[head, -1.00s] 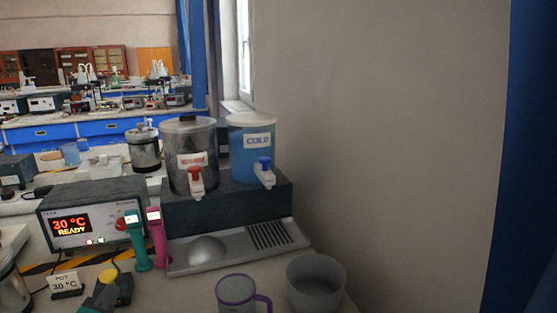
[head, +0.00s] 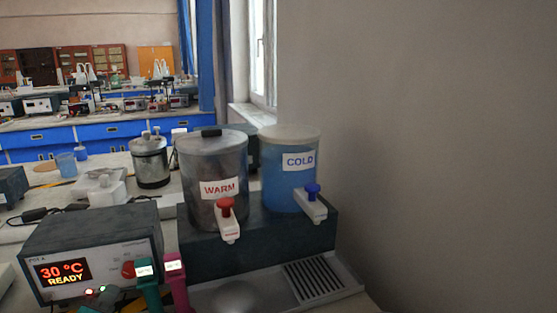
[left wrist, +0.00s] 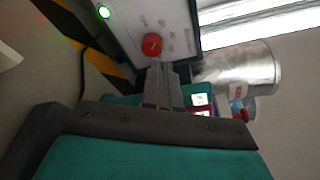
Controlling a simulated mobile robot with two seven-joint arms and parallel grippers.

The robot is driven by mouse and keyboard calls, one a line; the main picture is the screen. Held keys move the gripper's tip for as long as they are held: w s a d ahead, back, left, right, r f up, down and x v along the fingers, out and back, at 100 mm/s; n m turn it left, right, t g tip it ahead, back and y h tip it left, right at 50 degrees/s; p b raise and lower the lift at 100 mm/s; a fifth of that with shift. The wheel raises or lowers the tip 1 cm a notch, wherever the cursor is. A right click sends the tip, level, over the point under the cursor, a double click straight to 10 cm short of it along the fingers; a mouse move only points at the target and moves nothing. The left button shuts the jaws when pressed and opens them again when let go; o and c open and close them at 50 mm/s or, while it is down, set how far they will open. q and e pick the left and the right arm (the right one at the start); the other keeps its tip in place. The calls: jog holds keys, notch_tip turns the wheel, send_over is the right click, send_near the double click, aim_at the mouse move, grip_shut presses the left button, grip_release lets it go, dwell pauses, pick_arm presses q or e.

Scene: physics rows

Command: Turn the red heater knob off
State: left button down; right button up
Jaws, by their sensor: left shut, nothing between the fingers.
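The heater (head: 95,240) is a dark grey box at the lower left of the head view. Its front display glows "30 °C READY". The red knob (head: 128,269) sits on its front panel, right of the display. In the left wrist view the knob (left wrist: 152,45) is on the pale panel, just beyond my left fingertips. My left gripper (left wrist: 161,68) is shut and empty, its fingers pointing at the panel near the knob. Whether they touch it, I cannot tell. In the head view little of it shows, at the bottom edge. My right gripper is not in view.
A teal handheld device (head: 147,281) and a pink one (head: 176,283) stand close right of the knob. The WARM tank (head: 212,165) and COLD tank (head: 288,150) stand on a dark base behind. A wall closes off the right side.

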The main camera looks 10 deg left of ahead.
aim_at(128, 272)
pick_arm(q)
jog(key=w+a, duration=0.1)
jog(key=w, duration=0.1)
jog(key=w+a, duration=0.1)
jog(key=w, duration=0.1)
jog(key=w+a, duration=0.1)
jog(key=w, duration=0.1)
jog(key=shift+a+r, duration=0.1)
jog(key=shift+a, duration=0.1)
jog(key=shift+w+a+r, duration=0.1)
jog(key=shift+a, duration=0.05)
jog(key=shift+r, duration=0.1)
